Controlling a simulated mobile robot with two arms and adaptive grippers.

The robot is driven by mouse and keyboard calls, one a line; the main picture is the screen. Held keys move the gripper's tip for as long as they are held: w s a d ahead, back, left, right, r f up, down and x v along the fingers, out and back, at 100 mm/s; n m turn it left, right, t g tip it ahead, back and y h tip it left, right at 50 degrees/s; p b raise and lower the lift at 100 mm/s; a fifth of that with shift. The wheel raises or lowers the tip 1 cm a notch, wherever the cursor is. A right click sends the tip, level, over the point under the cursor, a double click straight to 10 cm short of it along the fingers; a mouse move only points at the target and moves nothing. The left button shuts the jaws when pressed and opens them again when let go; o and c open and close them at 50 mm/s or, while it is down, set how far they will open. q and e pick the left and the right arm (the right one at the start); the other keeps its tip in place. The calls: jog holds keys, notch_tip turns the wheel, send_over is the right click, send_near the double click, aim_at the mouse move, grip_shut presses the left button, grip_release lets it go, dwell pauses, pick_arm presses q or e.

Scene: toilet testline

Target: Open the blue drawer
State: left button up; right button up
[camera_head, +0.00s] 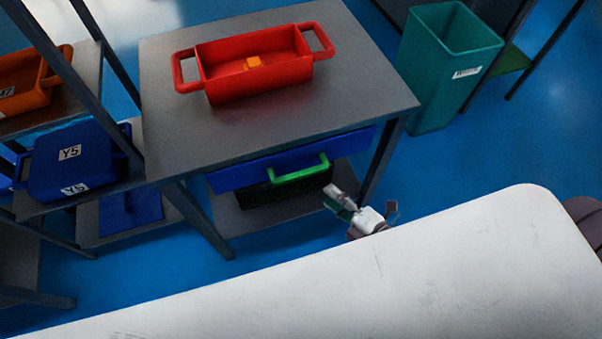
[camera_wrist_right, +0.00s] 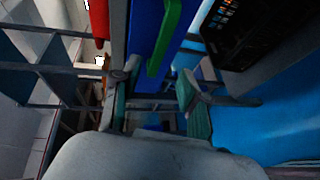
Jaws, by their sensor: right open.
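The blue drawer (camera_head: 226,178) sits under the grey table top, and its front looks flush or nearly so with the table's edge. Its green handle (camera_head: 300,174) is on the drawer front. My right gripper (camera_head: 362,208) is open and empty, to the right of the handle and lower in the head view, apart from it. In the right wrist view the open fingers (camera_wrist_right: 158,98) show with the blue drawer (camera_wrist_right: 148,38) and the green handle (camera_wrist_right: 165,40) ahead of them. My left gripper is out of view.
A red tray (camera_head: 258,85) with an orange block (camera_head: 253,62) stands on the grey table (camera_head: 170,130). A black crate (camera_head: 262,194) is on the shelf below the drawer. A teal bin (camera_head: 440,75) stands right. A white surface (camera_head: 400,285) fills the lower foreground.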

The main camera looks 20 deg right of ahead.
aim_at(303, 172)
jog(key=x, duration=1.1)
jog(key=shift+w+p, duration=0.1)
jog(key=shift+p, duration=0.2)
grip_shut()
